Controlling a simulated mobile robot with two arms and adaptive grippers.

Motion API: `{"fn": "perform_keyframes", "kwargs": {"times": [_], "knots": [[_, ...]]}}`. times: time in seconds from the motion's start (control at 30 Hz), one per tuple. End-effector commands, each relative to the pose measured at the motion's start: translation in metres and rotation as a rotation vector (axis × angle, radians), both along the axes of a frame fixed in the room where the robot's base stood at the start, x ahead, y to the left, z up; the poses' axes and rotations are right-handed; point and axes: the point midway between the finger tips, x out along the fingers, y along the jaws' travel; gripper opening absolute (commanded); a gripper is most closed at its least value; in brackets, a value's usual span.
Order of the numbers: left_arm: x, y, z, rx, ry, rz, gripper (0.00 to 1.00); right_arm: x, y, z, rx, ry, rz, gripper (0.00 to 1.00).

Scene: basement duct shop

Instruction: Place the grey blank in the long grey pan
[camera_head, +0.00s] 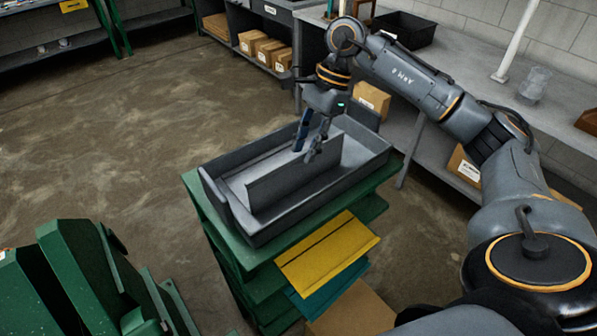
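The long grey pan (268,234) lies on top of a green stand. The grey blank (272,187), a thin flat plate, stands on its long edge inside the pan, leaning a little, and runs along the pan's length. My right gripper (305,154) reaches down over the pan at the blank's upper edge. Its two fingers show a gap between them, one on each side of that edge, and look open. Whether a fingertip touches the blank is too small to tell. My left gripper is out of view.
The green stand (236,250) holds a yellow panel (327,252) and a teal one at its front. A cardboard box (352,312) is below. Green equipment (80,262) is at lower left. A grey bench (480,70) carries a black bin (404,29) and a clear cup (535,84).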

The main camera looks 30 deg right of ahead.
Motion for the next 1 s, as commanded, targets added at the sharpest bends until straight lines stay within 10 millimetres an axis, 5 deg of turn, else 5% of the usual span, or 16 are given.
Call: {"fn": "perform_keyframes", "kwargs": {"times": [0.3, 1.0], "knots": [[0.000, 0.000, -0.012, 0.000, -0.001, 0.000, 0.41, 0.001, -0.014, 0.034, 0.000, -0.001, 0.001, 0.28], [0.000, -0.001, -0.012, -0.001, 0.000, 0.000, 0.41, 0.000, -0.014, 0.036, 0.000, 0.001, 0.001, 0.28]]}}
